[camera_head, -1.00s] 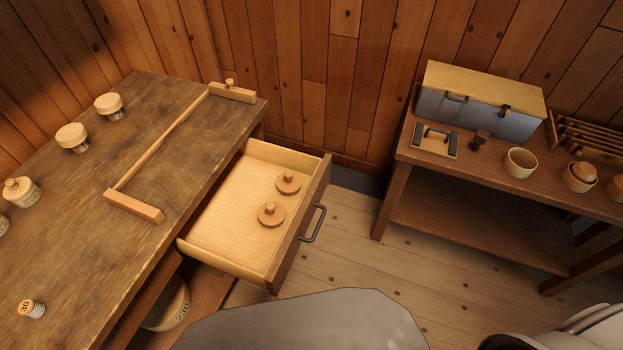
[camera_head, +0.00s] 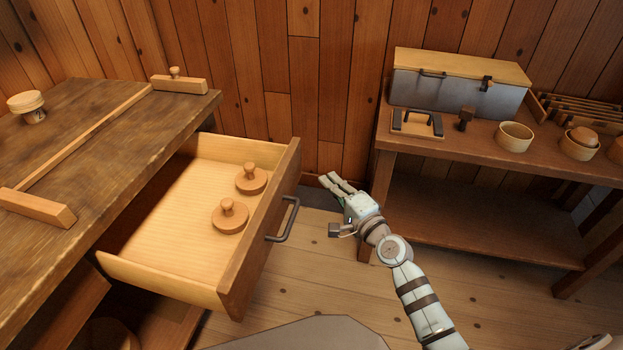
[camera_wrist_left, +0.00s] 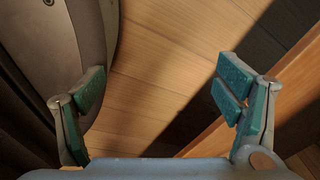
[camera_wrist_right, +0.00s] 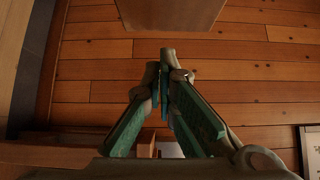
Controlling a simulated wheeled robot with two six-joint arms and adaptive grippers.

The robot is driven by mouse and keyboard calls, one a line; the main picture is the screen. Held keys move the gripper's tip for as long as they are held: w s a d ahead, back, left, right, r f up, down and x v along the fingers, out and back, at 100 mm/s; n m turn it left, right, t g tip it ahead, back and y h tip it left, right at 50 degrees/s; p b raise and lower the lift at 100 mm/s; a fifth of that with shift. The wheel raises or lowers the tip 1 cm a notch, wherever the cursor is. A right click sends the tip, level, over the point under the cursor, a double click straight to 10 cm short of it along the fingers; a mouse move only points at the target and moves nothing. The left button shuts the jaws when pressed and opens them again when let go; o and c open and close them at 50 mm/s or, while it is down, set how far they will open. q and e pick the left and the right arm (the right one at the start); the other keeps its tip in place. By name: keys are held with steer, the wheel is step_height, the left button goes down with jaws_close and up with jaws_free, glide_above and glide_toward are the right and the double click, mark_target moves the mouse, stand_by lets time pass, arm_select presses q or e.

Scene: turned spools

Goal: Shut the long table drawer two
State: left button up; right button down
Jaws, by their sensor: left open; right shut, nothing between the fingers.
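The long table drawer (camera_head: 262,228) is pulled far out of the long table (camera_head: 95,140) in the head view. Its dark handle (camera_head: 287,222) is on the front panel. Two turned wooden lids with knobs (camera_head: 231,217) (camera_head: 251,179) lie inside it. My right gripper (camera_head: 329,182) is shut and empty, to the right of the drawer front and apart from it. Its shut fingers also show in the right wrist view (camera_wrist_right: 167,65). My left gripper (camera_wrist_left: 160,95) is open and empty in the left wrist view, above floorboards; the head view does not show it.
A side bench (camera_head: 470,207) stands at the right with a metal box (camera_head: 455,97), a small tray (camera_head: 417,124), a bowl (camera_head: 514,137) and a rack. Floor is clear between drawer and bench.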

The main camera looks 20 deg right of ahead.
mark_target(300, 164)
steer(key=shift+w+a, duration=1.9)
steer(key=shift+w, duration=0.1)
